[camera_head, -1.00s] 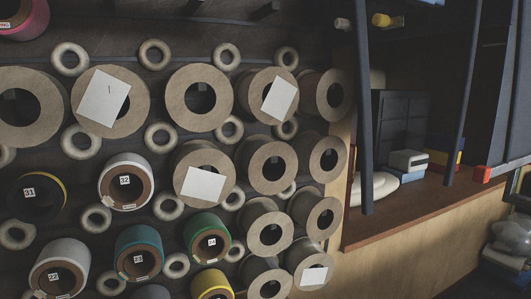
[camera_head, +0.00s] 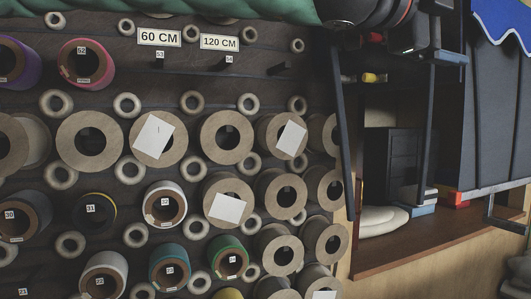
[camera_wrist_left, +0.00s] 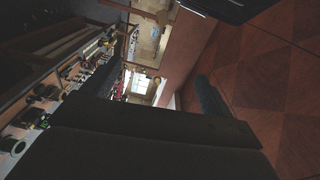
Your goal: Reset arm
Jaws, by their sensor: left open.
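My left gripper (camera_head: 386,205) appears in the head view at the upper right. Its dark body is at the top edge, and two long dark fingers hang well apart. It is open, with nothing held between the fingers. Behind it is the shelf opening in the wall. My right gripper cannot be identified in either view.
A wall rack of cardboard rolls (camera_head: 90,139) and coloured spools fills the left and middle. The wooden shelf (camera_head: 400,255) holds boxes and a pale folded bundle (camera_head: 383,221). Tiled floor (camera_wrist_left: 270,80) is clear in the wrist view.

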